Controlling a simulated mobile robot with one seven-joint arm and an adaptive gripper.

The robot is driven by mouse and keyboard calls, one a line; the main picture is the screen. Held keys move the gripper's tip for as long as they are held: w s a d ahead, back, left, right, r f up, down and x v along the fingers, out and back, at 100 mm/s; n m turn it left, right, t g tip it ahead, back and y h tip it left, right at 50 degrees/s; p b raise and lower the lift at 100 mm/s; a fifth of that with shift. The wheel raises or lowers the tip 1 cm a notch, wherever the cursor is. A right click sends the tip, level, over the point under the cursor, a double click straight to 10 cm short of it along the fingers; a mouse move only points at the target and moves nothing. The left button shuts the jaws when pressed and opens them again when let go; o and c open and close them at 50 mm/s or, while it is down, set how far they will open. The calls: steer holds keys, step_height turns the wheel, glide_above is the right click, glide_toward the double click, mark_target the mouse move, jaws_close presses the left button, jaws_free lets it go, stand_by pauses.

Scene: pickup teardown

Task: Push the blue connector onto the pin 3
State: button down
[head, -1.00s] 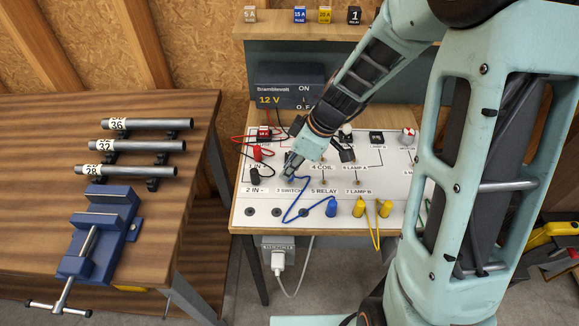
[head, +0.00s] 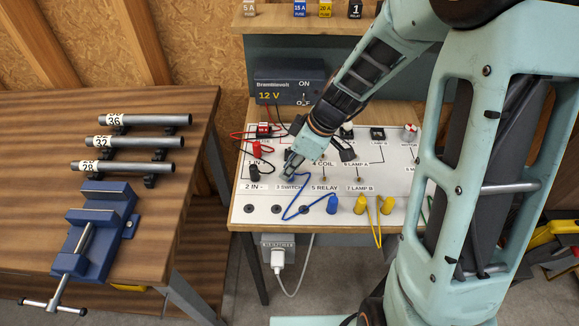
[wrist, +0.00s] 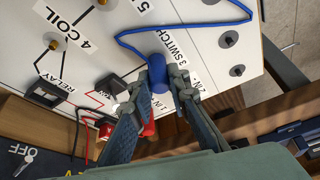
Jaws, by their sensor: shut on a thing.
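The blue connector (wrist: 215,77) is a short blue cylinder with a blue wire, held between the fingers of my gripper (wrist: 170,82) in the wrist view. In the head view my gripper (head: 288,172) is shut low over the white board (head: 410,180), just above the printed "3 SWITCH" label. The same label (wrist: 172,47) shows beside the fingers in the wrist view. Pin 3 itself is not visible; the gripper and connector cover that area. I cannot tell whether the connector touches it.
The blue wire (head: 299,199) loops to a blue plug (head: 332,205) at the board's front. Yellow plugs (head: 360,204) stand to its right. Red and black clips (head: 256,149) are left of the gripper. A 12 V supply (head: 288,90) stands behind. A blue vise (head: 97,230) is on the left table.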

steer(key=shift+f, duration=0.2)
steer(key=c, duration=1.8)
jaws_free()
steer(key=shift+o, duration=0.2)
